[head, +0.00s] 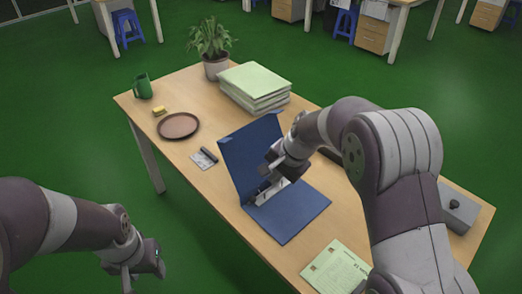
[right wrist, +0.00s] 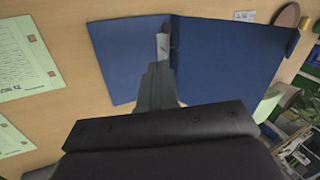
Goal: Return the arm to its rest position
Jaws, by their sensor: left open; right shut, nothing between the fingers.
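My right arm reaches in from the right in the head view. Its gripper (head: 256,196) is shut and empty, low over the spine of an open blue folder (head: 298,218). In the right wrist view the shut fingers (right wrist: 158,72) point at the middle of the folder (right wrist: 228,58), near its pale metal clip (right wrist: 163,46). I cannot tell whether the fingertips touch it. One folder cover lies flat on the table and the other stands tilted up. My left gripper (head: 143,270) is open and empty, off the table at the lower left.
The wooden table (head: 178,92) holds a stack of papers (head: 254,86), a potted plant (head: 211,46), a green mug (head: 142,87), a brown round tray (head: 178,126), a green-tinted sheet (head: 334,270) and a grey box (head: 458,210). Green floor is clear at the left.

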